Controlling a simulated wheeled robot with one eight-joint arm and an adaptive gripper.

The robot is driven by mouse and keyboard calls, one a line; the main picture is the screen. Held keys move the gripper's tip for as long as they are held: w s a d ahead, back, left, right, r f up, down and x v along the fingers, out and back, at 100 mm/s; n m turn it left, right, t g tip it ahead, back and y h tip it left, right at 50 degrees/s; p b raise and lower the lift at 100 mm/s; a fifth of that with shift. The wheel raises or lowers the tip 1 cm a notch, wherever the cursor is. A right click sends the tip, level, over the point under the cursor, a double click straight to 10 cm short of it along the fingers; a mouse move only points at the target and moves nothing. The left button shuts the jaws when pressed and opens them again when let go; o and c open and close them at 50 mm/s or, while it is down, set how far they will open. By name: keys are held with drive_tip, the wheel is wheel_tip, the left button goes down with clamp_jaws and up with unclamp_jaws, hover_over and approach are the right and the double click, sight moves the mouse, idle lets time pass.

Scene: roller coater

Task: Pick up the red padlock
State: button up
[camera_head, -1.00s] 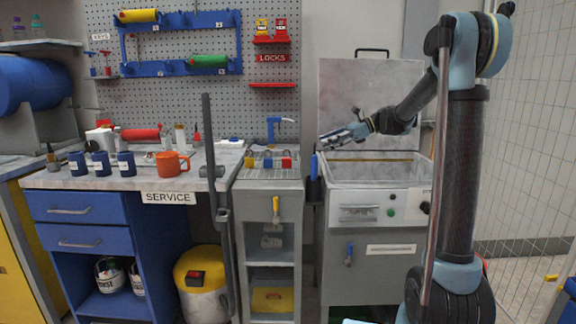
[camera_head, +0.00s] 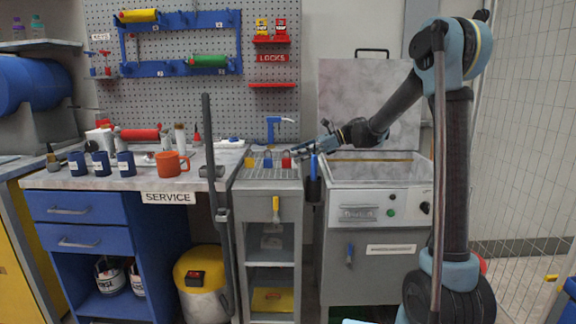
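The red padlock (camera_head: 286,161) stands on the grated top of the narrow grey cabinet, at the right end of a row of three padlocks. A blue padlock (camera_head: 268,161) and a yellow padlock (camera_head: 250,162) stand to its left. My gripper (camera_head: 301,151) reaches in from the right, with its tip just right of and slightly above the red padlock. It looks close to the padlock, but I cannot tell whether they touch. The fingers are too small to show whether they are open or shut.
A blue tap-like fixture (camera_head: 274,128) rises behind the padlocks. A dark upright post (camera_head: 212,150) stands left of the cabinet. An open grey basin (camera_head: 375,168) is below my arm. The workbench at left holds an orange mug (camera_head: 171,164) and several blue cups.

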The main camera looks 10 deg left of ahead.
sight(286, 159)
drive_tip(key=x, duration=0.5)
drive_tip(key=shift+a+f, duration=0.15)
drive_tip(key=shift+a, duration=0.05)
clamp_jaws()
